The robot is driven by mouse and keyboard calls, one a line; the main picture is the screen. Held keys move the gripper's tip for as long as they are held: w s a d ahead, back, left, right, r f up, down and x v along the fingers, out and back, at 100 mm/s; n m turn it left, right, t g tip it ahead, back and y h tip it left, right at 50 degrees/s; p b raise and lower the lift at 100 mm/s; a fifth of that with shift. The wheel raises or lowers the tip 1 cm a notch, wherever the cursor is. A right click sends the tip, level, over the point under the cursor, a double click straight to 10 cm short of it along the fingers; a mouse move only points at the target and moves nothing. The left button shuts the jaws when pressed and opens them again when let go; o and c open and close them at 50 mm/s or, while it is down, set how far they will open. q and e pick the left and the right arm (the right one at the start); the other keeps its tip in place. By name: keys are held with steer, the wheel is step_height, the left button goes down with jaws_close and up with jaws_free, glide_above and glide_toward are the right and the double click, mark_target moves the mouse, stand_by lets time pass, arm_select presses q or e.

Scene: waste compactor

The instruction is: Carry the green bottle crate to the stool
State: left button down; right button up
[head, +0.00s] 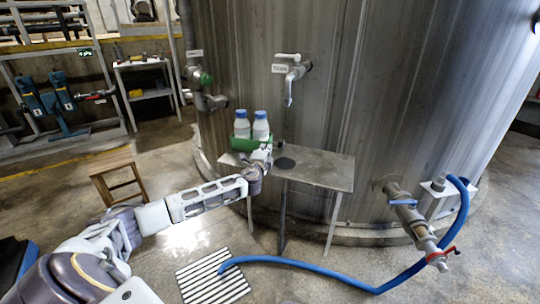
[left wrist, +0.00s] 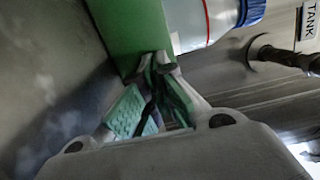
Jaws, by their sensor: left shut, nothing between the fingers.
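The green bottle crate (head: 240,145) stands on a metal bench against the big tank. It holds white bottles with blue caps; two show (head: 241,124). In the left wrist view the crate's green wall (left wrist: 125,28) is right in front of the fingertips. The wooden stool (head: 110,160) stands on the floor to the left of the bench. My left gripper (head: 262,157) is at the near right end of the crate. Its fingers (left wrist: 155,68) are shut with nothing between them; I cannot tell if they touch the crate. My right gripper is not in view.
The metal bench (head: 325,168) has bare room to the right of the crate, below a tap (head: 290,75). A blue hose (head: 330,280) runs over the floor past a striped drain grate (head: 212,277). Open floor lies around the stool.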

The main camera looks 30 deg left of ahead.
mark_target(255, 145)
arm_select(q)
steer(key=a, duration=0.2)
steer(key=w+a, duration=0.1)
steer(key=a, duration=0.1)
steer(key=w+a+b, duration=0.1)
steer(key=a, duration=0.1)
steer(key=shift+w+f, duration=0.1)
steer(key=shift+w, duration=0.05)
steer(key=shift+w+a, duration=0.2)
steer(key=shift+a, duration=0.2)
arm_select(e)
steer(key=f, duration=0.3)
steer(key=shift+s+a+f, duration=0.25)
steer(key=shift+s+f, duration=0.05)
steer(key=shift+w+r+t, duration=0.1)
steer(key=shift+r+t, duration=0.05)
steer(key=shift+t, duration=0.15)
